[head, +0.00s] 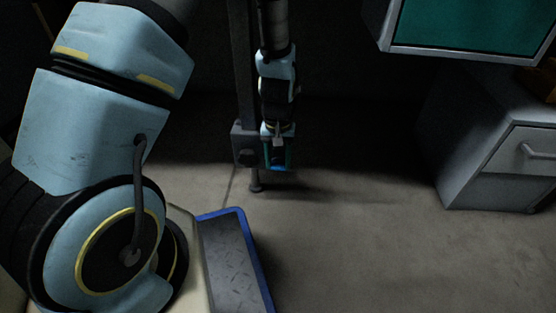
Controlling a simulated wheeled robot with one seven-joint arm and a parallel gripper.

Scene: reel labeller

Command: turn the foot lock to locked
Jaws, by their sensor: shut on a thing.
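The foot lock (243,146) looks like a dark grey block low on a dark upright post, with a round dark part on its front. A small round foot (256,187) stands on the floor just below it. My gripper (278,164) points down at the right side of this block, close against it in the picture. Its jaws are shut on a part of the foot lock, which the fingers and the shadow mostly hide. The lock's marking and its exact angle are too dark to read.
A grey cabinet (470,150) with a drawer handle stands at the right. A teal-faced panel (470,22) hangs at the upper right. The floor (340,240) between them and the post is clear. My own arm and base fill the left.

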